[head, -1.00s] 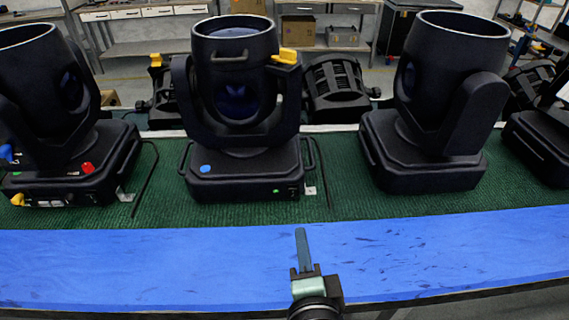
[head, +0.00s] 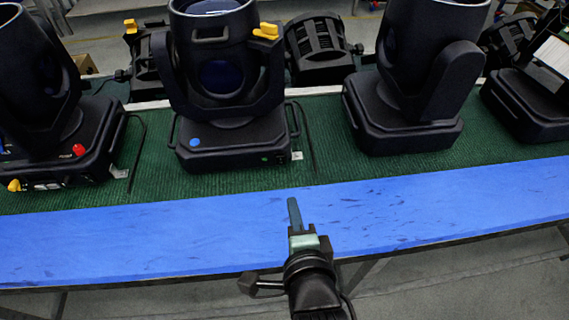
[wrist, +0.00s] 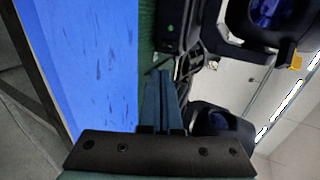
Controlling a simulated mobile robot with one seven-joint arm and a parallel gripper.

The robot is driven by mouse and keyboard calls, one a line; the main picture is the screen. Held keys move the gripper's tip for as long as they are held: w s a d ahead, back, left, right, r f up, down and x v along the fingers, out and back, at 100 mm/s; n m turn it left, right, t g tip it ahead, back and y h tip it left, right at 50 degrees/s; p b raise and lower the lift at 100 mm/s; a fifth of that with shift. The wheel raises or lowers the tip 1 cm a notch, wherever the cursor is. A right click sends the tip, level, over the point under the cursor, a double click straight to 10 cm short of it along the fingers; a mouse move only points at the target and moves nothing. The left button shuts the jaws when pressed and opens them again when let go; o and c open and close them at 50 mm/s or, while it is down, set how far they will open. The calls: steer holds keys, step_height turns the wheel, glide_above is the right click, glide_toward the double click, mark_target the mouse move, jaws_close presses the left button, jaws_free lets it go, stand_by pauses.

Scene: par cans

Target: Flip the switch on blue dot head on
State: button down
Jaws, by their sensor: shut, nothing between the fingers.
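The blue dot head (head: 222,75) is a black moving light on the green mat, left of centre in the head view. A blue dot (head: 195,142) marks the left of its base front. A small green light (head: 265,159) and a small switch panel (head: 283,157) sit at the right of that front; the switch's position is too small to tell. My gripper (head: 294,205) is shut and empty above the blue board, in front of and apart from the base. In the wrist view my fingers (wrist: 165,100) are together, and the base with its green light (wrist: 170,28) shows at the top.
A head with a red dot (head: 78,149) stands to the left, and another black head (head: 410,100) to the right. More black fixtures (head: 318,50) stand behind. The blue board (head: 420,205) along the front is clear.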

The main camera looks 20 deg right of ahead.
steer(key=p, duration=0.1)
glide_toward(283, 157)
steer(key=f, duration=0.1)
steer(key=w+f, duration=0.1)
steer(key=f, duration=0.1)
steer(key=shift+w+d+f, duration=0.15)
steer(key=shift+w+f, duration=0.15)
steer(key=shift+w, duration=0.05)
steer(key=w, duration=0.1)
steer(key=w+d+p, duration=0.1)
steer(key=w, duration=0.1)
steer(key=shift+r, duration=0.2)
steer(key=shift+w+d, duration=0.1)
steer(key=shift+w, duration=0.4)
steer(key=shift+r, duration=0.1)
steer(key=shift+w+d+r+p, duration=0.1)
steer(key=shift+w+r+p, duration=0.3)
steer(key=shift+p, duration=0.8)
steer(key=shift+f+g, duration=0.35)
steer(key=shift+g, duration=0.05)
steer(key=shift+r+p, duration=0.75)
steer(key=shift+r, duration=0.1)
